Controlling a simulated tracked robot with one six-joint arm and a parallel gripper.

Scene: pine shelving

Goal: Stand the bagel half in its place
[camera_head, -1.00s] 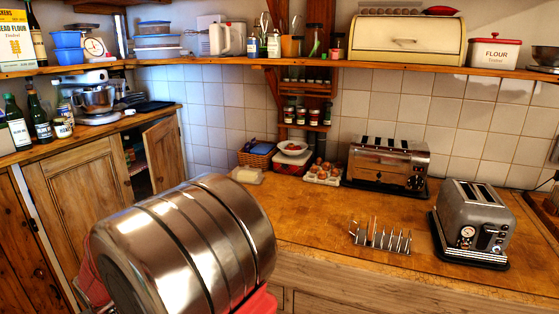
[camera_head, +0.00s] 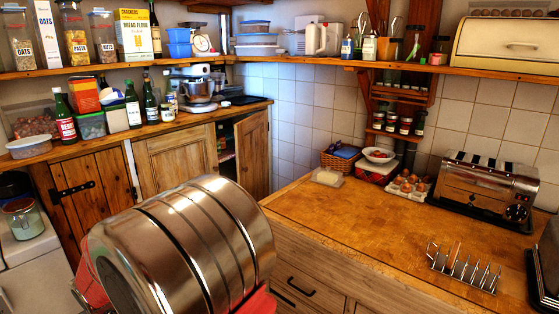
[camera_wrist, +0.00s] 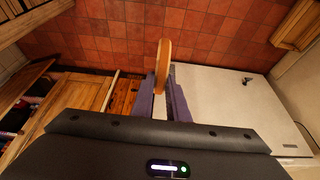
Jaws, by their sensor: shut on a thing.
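The bagel half (camera_wrist: 162,62) shows in the wrist view as a thin, upright orange-brown piece, seen nearly edge-on. My gripper (camera_wrist: 162,88) is shut on it, with purple fingers on both sides of its near end. The bagel half sticks out beyond the fingertips, over red floor tiles. A metal wire toast rack (camera_head: 465,270) stands on the wooden counter at the right in the head view. A thin brown piece (camera_head: 454,254) stands upright in it near its left end. My gripper and the bagel half are not visible in the head view.
A chrome toaster (camera_head: 485,188) stands behind the rack; another appliance is cut off at the right edge. Egg tray (camera_head: 408,187), butter dish (camera_head: 327,177) and bowl (camera_head: 379,155) sit at the counter's back. The counter middle (camera_head: 350,220) is clear. A pale surface (camera_wrist: 235,110) lies right of my fingers.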

